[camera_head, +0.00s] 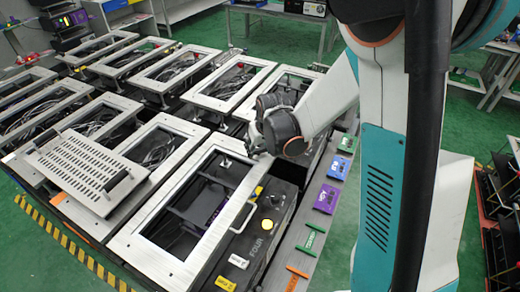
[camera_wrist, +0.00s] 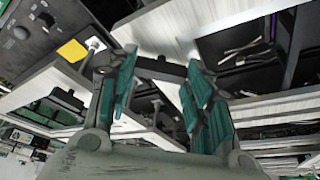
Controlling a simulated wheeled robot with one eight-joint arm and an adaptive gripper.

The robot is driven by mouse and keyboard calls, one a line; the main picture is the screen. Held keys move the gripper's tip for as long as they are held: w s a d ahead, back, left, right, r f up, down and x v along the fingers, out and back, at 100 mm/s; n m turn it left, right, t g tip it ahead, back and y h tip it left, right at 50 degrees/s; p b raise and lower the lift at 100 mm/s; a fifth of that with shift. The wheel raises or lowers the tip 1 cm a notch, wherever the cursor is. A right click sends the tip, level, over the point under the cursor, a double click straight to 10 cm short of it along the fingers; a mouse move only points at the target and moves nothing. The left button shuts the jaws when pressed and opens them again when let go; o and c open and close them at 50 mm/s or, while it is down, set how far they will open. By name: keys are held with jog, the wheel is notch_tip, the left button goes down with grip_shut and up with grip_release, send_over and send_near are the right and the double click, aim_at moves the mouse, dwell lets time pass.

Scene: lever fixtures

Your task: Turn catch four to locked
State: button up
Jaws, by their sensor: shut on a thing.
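The fixture marked FOUR (camera_head: 262,245) is the near dark panel beside a silver frame, with a yellow button (camera_head: 267,225) and yellow labels. My gripper (camera_head: 258,142) is at the far end of this fixture, by the frame's corner. In the wrist view, the green-padded fingers of my gripper (camera_wrist: 160,66) stand on either side of a dark bar (camera_wrist: 160,70), which I take to be catch four's lever, and are shut on it. My arm and fingers hide the catch in the head view. The lock marking cannot be read.
Silver frames stand in rows at the left and back. A slotted plate (camera_head: 88,172) with black handles lies on them. Purple, blue and green blocks (camera_head: 327,198) lie on the ledge at the right. A yellow label (camera_wrist: 72,50) shows beside the gripper.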

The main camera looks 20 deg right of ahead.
jog(key=m, duration=0.1)
jog(key=m+h, duration=0.1)
jog(key=m, duration=0.1)
jog(key=m+b, duration=0.1)
jog(key=shift+a+m+h, duration=0.25)
jog(key=shift+m+h, duration=0.05)
jog(key=shift+h, duration=0.1)
jog(key=shift+w+a+m+g+h+b, duration=0.1)
jog(key=shift+m+g+h+b, duration=0.25)
jog(key=shift+m, duration=0.95)
jog(key=shift+w+m+g+h+b, duration=0.1)
jog(key=shift+m+g+h, duration=0.35)
jog(key=shift+m, duration=0.85)
jog(key=o, duration=1)
jog(key=shift+o, duration=0.2)
jog(key=v, duration=1.2)
jog(key=shift+s+a, duration=0.1)
jog(key=shift+s, duration=0.05)
